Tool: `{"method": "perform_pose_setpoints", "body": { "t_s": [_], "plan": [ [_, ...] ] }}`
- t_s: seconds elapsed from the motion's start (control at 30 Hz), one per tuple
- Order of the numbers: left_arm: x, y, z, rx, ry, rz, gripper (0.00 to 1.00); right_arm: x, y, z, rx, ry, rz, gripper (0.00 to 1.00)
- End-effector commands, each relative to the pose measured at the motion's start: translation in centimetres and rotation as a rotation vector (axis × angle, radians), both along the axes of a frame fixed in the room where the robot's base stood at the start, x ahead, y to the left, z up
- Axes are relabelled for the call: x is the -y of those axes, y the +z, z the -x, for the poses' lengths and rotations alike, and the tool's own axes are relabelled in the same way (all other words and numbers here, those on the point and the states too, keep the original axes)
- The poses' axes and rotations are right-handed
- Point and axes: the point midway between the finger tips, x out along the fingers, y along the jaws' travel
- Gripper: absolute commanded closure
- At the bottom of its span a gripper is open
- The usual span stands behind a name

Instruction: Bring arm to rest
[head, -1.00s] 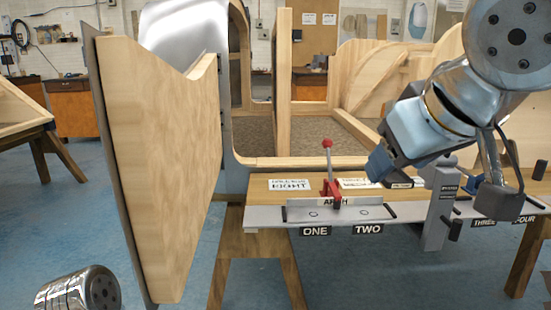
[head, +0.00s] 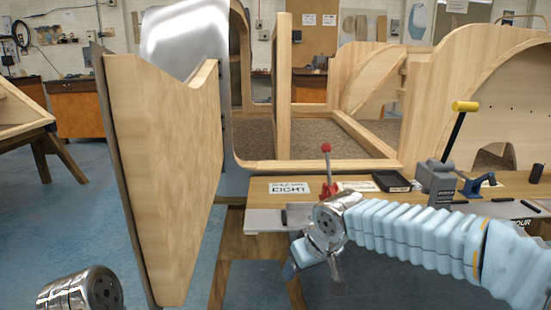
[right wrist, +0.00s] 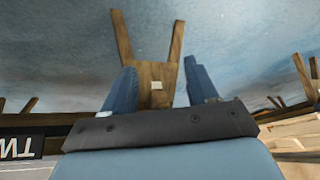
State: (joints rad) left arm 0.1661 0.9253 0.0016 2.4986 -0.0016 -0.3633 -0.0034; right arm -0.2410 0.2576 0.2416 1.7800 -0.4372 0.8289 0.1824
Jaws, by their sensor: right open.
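My right arm (head: 420,235), in a pale blue ribbed sleeve, comes in from the right and reaches across the front of the bench. Its silver wrist joint (head: 328,222) is in front of the bench edge. A silver joint of my left arm (head: 80,290) shows at the lower left; the left gripper is out of view.
A large wooden panel (head: 165,180) stands upright at left. The bench (head: 255,190) carries a red-knobbed clamp (head: 327,165), a black tray (head: 392,181) and a yellow-handled lever (head: 460,125). A wooden bodyframe (head: 350,95) is behind. Blue floor is clear at left.

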Motion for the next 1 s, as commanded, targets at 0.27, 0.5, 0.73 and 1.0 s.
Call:
{"method": "perform_pose_setpoints", "body": {
  "t_s": [0.27, 0.5, 0.73, 1.0],
  "plan": [
    [0.4, 1.5, 0.2, -0.003, -0.007, 0.005, 0.57, 0.9, -24.2, 4.8, -0.305, -0.148, -0.198, 0.42],
    [0.7, 2.4, 0.3, -0.006, -0.014, 0.011, 0.57, 4.2, -36.4, 15.9, -0.466, -0.414, -0.265, 0.42],
    [0.9, 2.6, 0.4, -0.006, -0.015, 0.012, 0.57, 5.8, -39.1, 20.8, -0.505, -0.523, -0.248, 0.42],
    [0.9, 2.5, 0.4, -0.006, -0.015, 0.013, 0.57, 5.8, -39.3, 20.9, -0.503, -0.526, -0.248, 0.55]
  ]
}}
